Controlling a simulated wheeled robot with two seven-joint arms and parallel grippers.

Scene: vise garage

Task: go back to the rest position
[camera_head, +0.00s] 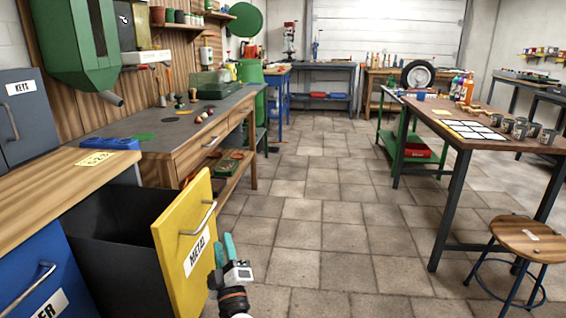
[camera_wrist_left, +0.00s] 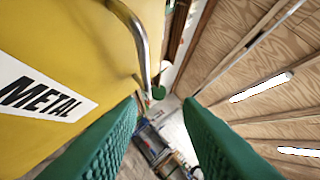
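My left gripper (camera_head: 227,247) has green fingers and stands upright just right of the open yellow drawer (camera_head: 172,232) labelled METAL. In the left wrist view, its two fingers (camera_wrist_left: 162,115) are spread apart with nothing between them. The drawer's metal handle (camera_wrist_left: 143,40) is beside the fingers on the left and not between them; the handle also shows in the head view (camera_head: 200,220). My right gripper is not in either view.
A wooden counter (camera_head: 40,186) with a blue drawer (camera_head: 45,280) is at the left. A workbench (camera_head: 190,135) stands beyond it. A table (camera_head: 480,110) with cups and a stool (camera_head: 520,236) are at the right. The tiled floor (camera_head: 315,215) between them is clear.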

